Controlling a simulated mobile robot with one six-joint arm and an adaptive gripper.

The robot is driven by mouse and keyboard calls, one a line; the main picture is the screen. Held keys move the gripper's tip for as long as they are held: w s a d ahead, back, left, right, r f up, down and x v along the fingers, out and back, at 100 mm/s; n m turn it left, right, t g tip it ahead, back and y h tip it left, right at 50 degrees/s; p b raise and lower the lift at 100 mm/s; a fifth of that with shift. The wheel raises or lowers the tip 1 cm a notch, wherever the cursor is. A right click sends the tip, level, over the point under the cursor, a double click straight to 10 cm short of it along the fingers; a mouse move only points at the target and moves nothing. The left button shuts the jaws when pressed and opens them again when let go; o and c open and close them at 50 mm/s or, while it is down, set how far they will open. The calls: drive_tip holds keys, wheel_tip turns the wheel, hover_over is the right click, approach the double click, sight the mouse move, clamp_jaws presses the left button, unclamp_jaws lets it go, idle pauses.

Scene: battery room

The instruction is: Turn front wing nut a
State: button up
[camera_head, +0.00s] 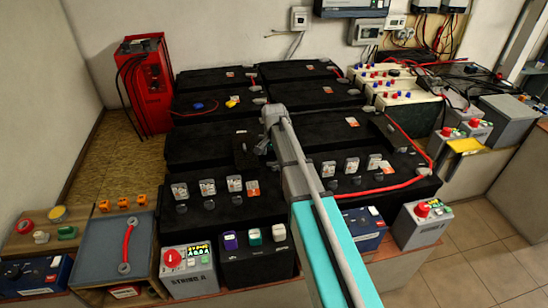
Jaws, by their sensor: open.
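My arm reaches in from the bottom over the rows of black batteries (205,145). My gripper (246,152) is a dark shape left of the arm's grey end, above the middle rows. It is open, but its fingers hardly stand out against the black behind. I see nothing held in it. More grey knobs (332,183) show right of my arm. Which of them is front wing nut a, I cannot tell. My arm hides part of the front row.
A similar red-button box (421,224) stands at right. A red cable (385,187) crosses the right batteries. A red charger (147,85) stands back left.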

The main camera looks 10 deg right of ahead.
sight(274, 163)
drive_tip(key=shift+r+p, duration=5.6)
drive_tip(key=shift+r, duration=0.3)
drive_tip(key=s+n, duration=0.9)
drive_tip(key=s, duration=1.5)
drive_tip(key=shift+a+r, duration=0.2)
drive_tip(key=shift+r, duration=0.05)
